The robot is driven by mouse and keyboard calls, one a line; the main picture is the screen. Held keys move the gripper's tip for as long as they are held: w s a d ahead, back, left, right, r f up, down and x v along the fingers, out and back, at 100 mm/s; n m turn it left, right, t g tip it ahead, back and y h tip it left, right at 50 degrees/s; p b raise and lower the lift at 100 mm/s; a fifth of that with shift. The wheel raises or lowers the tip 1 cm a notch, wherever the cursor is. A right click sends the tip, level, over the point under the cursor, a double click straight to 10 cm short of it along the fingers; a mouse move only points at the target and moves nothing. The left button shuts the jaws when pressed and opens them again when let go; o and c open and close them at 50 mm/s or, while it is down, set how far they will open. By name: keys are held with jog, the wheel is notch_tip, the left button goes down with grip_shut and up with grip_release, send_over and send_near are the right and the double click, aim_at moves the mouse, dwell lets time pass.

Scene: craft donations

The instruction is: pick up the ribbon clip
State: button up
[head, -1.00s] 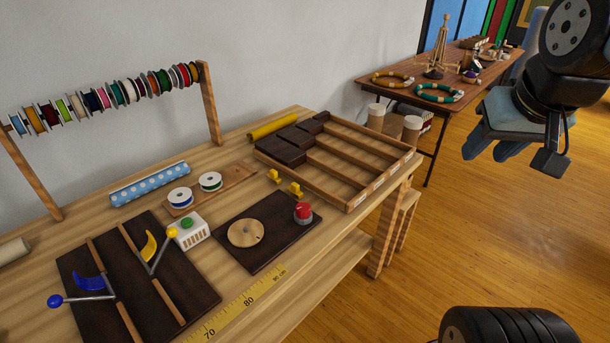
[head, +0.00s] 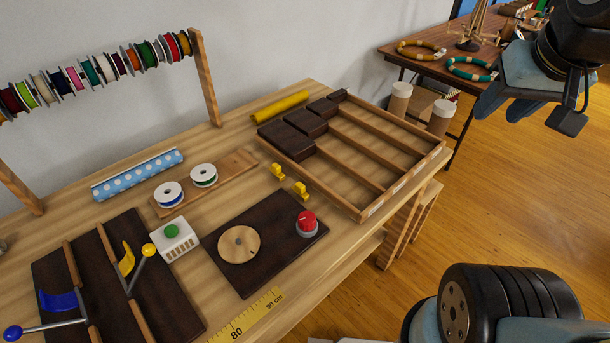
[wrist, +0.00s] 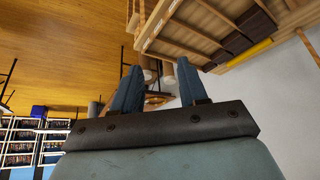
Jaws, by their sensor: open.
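Two small yellow pieces, one (head: 278,172) behind the other (head: 300,191), stand on the wooden table between the tray and the dark board with the red knob. They look like clips, and I cannot tell for sure whether either is the ribbon clip. My gripper (head: 502,105) is open and empty at the upper right of the head view, over the floor and well away from them. In the wrist view, its two blue fingers (wrist: 157,68) are apart with nothing held between them. The yellow pieces do not show clearly in the wrist view.
A divided wooden tray (head: 362,215) with dark blocks fills the table's right end. Two spools (head: 204,174) lie on a board beside a blue dotted roll (head: 138,175). A green-button box (head: 174,239) and levers stand at left. A spool rack (head: 206,80) rises behind.

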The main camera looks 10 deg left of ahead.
jog(key=shift+o, duration=1.3)
jog(key=shift+w+a+f, duration=0.1)
jog(key=shift+w+a, duration=0.05)
jog(key=shift+w, duration=0.05)
jog(key=n+h, duration=0.9)
jog(key=n, duration=1.3)
send_over(298, 188)
jog(key=s, duration=0.5)
notch_tip(298, 188, down, 20)
jog(key=s+a+f+n+t, duration=0.1)
jog(key=s+a+f+n, duration=0.1)
jog(key=a, duration=0.1)
jog(key=s+a+f+n+t, duration=0.1)
jog(key=a+f+t, duration=0.1)
jog(key=a+f, duration=0.1)
jog(key=s+a+f+n+t, duration=0.1)
jog(key=s+a+f+n, duration=0.1)
jog(key=a, duration=0.1)
jog(key=shift+s+a+f+n+t, duration=0.1)
jog(key=shift+s+f+n+t, duration=0.2)
jog(key=shift+f, duration=0.25)
jog(key=shift+w+f, duration=0.2)
jog(key=shift+w, duration=0.05)
jog(key=x, duration=1.3)
jog(key=shift+r, duration=0.1)
grip_shut()
